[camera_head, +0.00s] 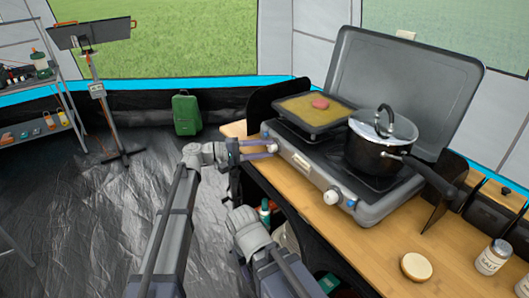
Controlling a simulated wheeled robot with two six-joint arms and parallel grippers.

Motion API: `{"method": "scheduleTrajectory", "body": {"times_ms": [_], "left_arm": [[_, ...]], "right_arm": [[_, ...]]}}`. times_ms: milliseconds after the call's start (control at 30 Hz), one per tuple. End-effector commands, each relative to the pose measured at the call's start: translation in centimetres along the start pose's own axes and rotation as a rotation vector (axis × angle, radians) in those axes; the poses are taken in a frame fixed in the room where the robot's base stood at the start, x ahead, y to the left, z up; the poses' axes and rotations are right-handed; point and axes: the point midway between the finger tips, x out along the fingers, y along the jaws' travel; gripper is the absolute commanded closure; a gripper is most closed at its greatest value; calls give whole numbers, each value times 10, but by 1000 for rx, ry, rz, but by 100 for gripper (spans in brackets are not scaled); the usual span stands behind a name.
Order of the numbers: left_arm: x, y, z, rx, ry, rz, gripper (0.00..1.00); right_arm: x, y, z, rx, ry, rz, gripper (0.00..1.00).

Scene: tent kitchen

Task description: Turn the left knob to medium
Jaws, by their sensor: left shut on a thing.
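A grey camping stove (376,205) stands on the wooden counter. The knob's setting cannot be read. The white right knob (331,197) is uncovered near the front panel's right end. Part of my right arm shows at the lower middle, but its gripper is not visible.
A griddle pan (314,124) with pink food sits on the left burner. A lidded black pot (371,161) sits on the right one, its handle pointing right.

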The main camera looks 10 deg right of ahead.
Motion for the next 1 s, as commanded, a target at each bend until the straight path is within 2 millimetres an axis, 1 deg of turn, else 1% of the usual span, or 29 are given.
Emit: {"method": "scheduleTrajectory", "body": {"times_ms": [33, 133, 667, 700, 933, 1000], "left_arm": [[0, -3, 0, -11, -1, -1, 100], [0, -2, 0, -29, -2, 7, 100], [0, -1, 0, -44, -2, 14, 100], [0, -1, 0, -44, -2, 14, 54], [0, -1, 0, -44, -2, 17, 28], [0, -1, 0, -44, -2, 17, 28]], "right_arm": [[3, 0, 0, 0, 0, 0, 50], [4, 0, 0, 0, 0, 0, 50], [4, 0, 0, 0, 0, 0, 50], [4, 0, 0, 0, 0, 0, 50], [4, 0, 0, 0, 0, 0, 50], [4, 0, 0, 0, 0, 0, 50]]}}
